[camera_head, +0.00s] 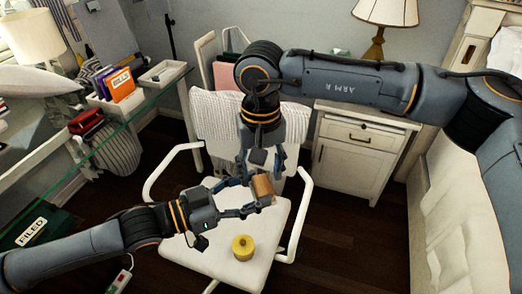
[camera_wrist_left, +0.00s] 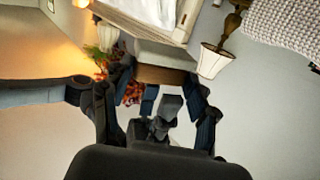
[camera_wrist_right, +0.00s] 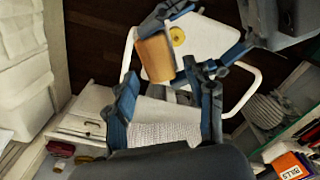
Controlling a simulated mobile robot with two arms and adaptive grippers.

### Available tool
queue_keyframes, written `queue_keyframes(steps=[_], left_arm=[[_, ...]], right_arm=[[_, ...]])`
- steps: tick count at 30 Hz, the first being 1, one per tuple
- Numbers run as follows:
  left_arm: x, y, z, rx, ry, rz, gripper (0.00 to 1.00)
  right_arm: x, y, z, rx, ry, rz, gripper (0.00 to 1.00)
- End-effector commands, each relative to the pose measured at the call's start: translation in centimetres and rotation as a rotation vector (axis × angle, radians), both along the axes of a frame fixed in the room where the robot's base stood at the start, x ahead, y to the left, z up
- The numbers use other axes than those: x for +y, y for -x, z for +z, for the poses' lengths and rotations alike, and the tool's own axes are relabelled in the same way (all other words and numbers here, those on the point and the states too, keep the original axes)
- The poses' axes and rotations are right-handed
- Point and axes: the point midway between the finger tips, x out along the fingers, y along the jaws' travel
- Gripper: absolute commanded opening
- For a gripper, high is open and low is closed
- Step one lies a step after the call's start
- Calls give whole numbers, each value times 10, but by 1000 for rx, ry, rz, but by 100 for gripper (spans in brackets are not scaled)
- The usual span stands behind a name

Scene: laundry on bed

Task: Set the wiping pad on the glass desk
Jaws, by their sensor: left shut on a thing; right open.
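The wiping pad (camera_head: 263,188) is a small tan-brown block, held above the seat of the white chair. My left gripper (camera_head: 252,197) is shut on it. In the left wrist view the pad (camera_wrist_left: 160,75) shows brown with a grey face between the fingers. My right gripper (camera_head: 261,170) is open and empty just above the pad, its fingers pointing down. In the right wrist view the pad (camera_wrist_right: 157,57) lies beyond the open right fingers (camera_wrist_right: 168,98). The glass desk (camera_head: 135,115) is at the left, with a green edge. Its near part is partly out of view.
A white armchair (camera_head: 215,255) with a yellow round object (camera_head: 243,247) on its seat stands below both grippers. On the desk side are an orange bills box (camera_head: 122,84), a white tray (camera_head: 162,73) and a red item (camera_head: 86,122). A white cabinet (camera_head: 350,165) stands behind at right.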

Motion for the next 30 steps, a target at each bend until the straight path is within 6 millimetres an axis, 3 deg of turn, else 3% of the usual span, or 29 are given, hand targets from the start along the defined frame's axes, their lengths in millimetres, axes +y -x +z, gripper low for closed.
queue_keyframes(steps=[6,17,18,24,25,26,29,30], left_arm=[[0,0,0,0,1,0,27],[0,0,0,0,1,0,27],[0,0,0,0,1,0,27],[0,0,0,0,1,0,27],[0,0,0,0,1,0,27],[0,0,0,0,1,0,65],[0,0,0,0,1,0,85],[0,0,0,0,1,0,85]], right_arm=[[0,1,-25,1,0,0,54],[0,0,-31,0,0,0,54],[0,0,-31,0,0,0,52],[0,0,-31,0,-1,0,11],[0,0,-31,0,-1,0,10],[0,0,-31,0,-1,0,10],[0,0,-31,0,-1,0,10],[0,0,-31,0,-1,0,10]])
